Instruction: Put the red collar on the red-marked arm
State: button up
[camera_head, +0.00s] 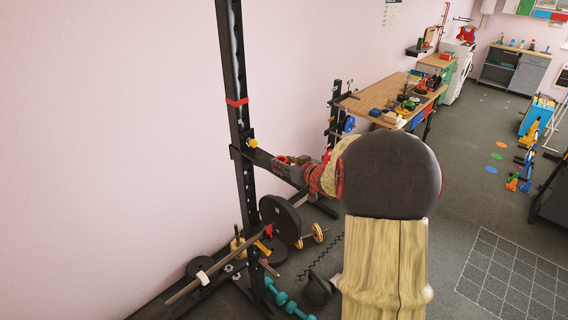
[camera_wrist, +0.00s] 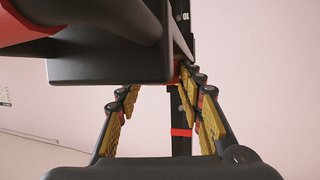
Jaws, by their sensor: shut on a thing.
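My gripper (camera_head: 284,161) is beside the black rack arm (camera_head: 262,159) in the head view. In the wrist view its yellow-padded fingers (camera_wrist: 165,88) close in toward a small red piece, which I take to be the red collar (camera_wrist: 174,73). The collar is mostly hidden behind a dark block, and I cannot tell whether it touches the rack arm. A red band (camera_head: 236,101) marks the black upright above the arm. That band also shows in the wrist view (camera_wrist: 181,132).
A barbell with a black plate (camera_head: 281,219) leans low beside the rack. Teal dumbbells (camera_head: 276,291) and a kettlebell (camera_head: 317,291) lie on the floor. A wooden workbench (camera_head: 372,98) with tools stands behind. Floor at the right is partly clear.

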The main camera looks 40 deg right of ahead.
jog(key=shift+s+f, duration=0.1)
jog(key=shift+f, duration=0.6)
jog(key=o, duration=1.2)
jog(key=shift+a+f, duration=0.1)
jog(key=shift+f, duration=0.1)
jog(key=shift+r, duration=0.1)
